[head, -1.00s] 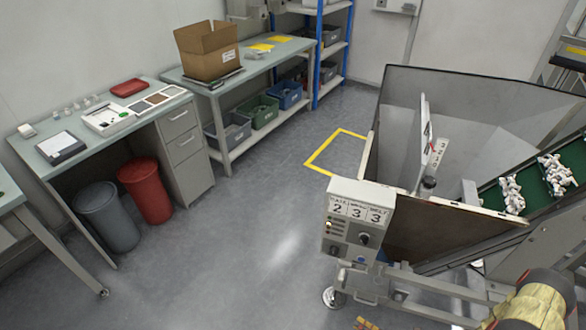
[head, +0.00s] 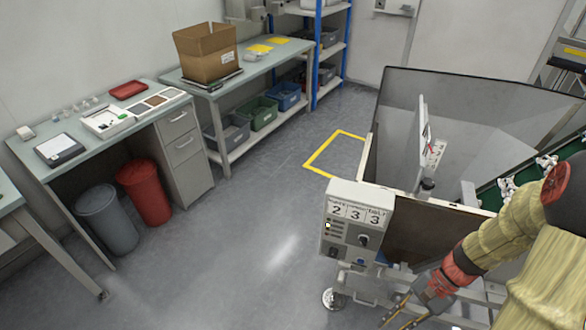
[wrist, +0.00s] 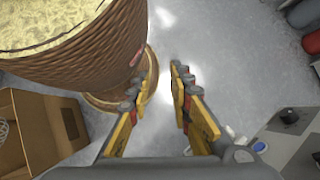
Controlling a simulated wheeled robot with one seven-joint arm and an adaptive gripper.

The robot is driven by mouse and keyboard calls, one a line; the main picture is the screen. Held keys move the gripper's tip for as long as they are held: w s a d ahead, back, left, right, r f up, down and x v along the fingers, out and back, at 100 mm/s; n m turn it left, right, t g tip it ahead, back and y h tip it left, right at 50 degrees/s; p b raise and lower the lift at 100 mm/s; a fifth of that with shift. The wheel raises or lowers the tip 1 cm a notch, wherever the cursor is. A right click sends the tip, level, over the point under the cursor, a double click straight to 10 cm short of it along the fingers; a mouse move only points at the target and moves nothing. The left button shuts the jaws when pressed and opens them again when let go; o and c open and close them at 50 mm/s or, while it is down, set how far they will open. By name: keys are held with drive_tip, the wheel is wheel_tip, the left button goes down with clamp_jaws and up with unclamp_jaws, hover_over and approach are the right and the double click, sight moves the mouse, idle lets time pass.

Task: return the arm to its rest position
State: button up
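My arm (head: 510,240), in a beige sleeve with dark red joints, reaches in from the right edge of the head view. My gripper (head: 395,318) hangs at its end near the bottom edge, pointing down and left, in front of the hopper. In the wrist view my gripper (wrist: 156,86) has its yellow and dark fingers apart, with nothing between them but grey floor. My sleeve hides part of the conveyor.
The hopper (head: 405,228) with its control box (head: 352,225) stands close behind my gripper. A green conveyor (head: 490,197) carries white parts. Benches (head: 45,178), a red bin (head: 145,195) and a grey bin (head: 107,222) stand at left. The middle floor is clear.

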drive_tip(key=a+r+n+t+h, duration=0.3)
drive_tip(key=r+n+t, duration=0.1)
drive_tip(key=r, duration=0.9)
drive_tip(key=a+r+n+t+h, duration=0.3)
drive_tip(key=r+n, duration=0.4)
drive_tip(key=r, duration=0.7)
drive_tip(key=shift+a+r+t+h, duration=0.35)
drive_tip(key=shift+a+t, duration=0.3)
drive_tip(key=shift+t, duration=0.25)
drive_tip(key=shift+c, duration=0.6)
